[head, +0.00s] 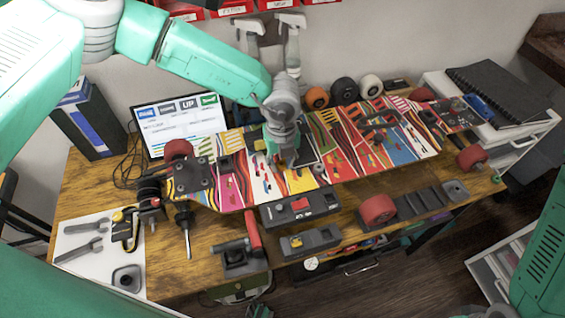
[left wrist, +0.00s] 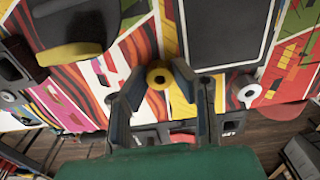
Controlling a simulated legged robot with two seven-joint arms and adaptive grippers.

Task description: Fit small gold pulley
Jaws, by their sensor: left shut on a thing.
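My left gripper (head: 290,158) reaches down over the middle of the colourful skateboard deck (head: 350,158). In the left wrist view its two fingers (left wrist: 158,88) are closed on the small gold pulley (left wrist: 159,75), a yellow ring with a dark centre. The deck's bright pattern lies behind the pulley; I cannot tell the gap between them. In the head view the pulley is not clear behind the gripper. A silver-white pulley-like ring (left wrist: 246,93) shows to the right of the fingers in the left wrist view.
Red wheels (head: 378,211) and dark holders (head: 310,242) stand in front of the deck. A white mat (head: 75,267) with wrenches lies at the left front. A screen (head: 180,125) and spare wheels (head: 344,90) stand behind. A trolley (head: 525,137) is at the right.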

